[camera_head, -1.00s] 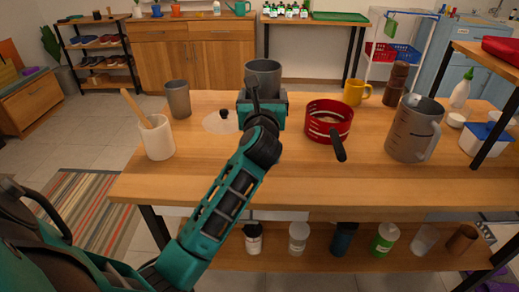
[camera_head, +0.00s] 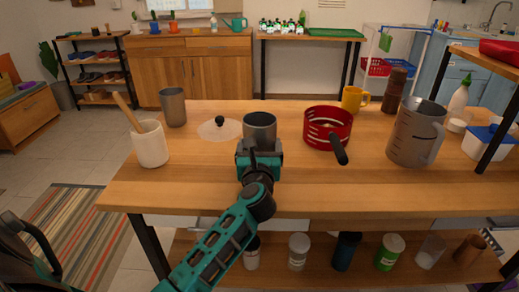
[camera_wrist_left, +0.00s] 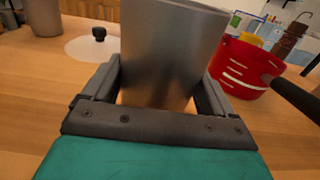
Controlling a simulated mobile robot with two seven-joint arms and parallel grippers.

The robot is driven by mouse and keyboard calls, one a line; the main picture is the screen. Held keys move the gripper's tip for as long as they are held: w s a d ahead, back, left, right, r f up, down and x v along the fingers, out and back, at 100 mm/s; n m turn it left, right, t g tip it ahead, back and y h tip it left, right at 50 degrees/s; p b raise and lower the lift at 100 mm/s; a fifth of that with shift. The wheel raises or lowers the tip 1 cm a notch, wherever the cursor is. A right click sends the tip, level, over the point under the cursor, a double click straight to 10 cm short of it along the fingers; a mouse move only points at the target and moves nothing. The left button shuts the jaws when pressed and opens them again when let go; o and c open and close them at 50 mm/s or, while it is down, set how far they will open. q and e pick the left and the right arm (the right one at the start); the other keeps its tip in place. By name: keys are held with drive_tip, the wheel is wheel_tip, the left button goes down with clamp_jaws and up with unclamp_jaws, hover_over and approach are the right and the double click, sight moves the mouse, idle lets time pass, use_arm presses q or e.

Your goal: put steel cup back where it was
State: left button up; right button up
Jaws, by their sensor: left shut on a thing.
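The steel cup (camera_head: 259,126) is a plain grey metal tumbler, upright over the middle of the table. My left gripper (camera_head: 259,150) is shut on it, with a finger on each side of its lower part. It also fills the middle of the left wrist view (camera_wrist_left: 168,50), between the fingers of the left gripper (camera_wrist_left: 160,88). Bare wood shows below its base there; I cannot tell whether it touches the table. A similar grey cup (camera_head: 173,107) stands at the back left. My right gripper is not in view.
A clear lid with black knob (camera_head: 220,128) lies left of the held cup. A red strainer pot (camera_head: 328,127) with black handle stands close on its right. A white utensil crock (camera_head: 150,143) is left, a grey pitcher (camera_head: 416,132) right. The front of the table (camera_head: 330,190) is clear.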

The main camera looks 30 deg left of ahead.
use_arm(q)
drive_tip(key=o, duration=1)
drive_tip(key=shift+f, duration=0.15)
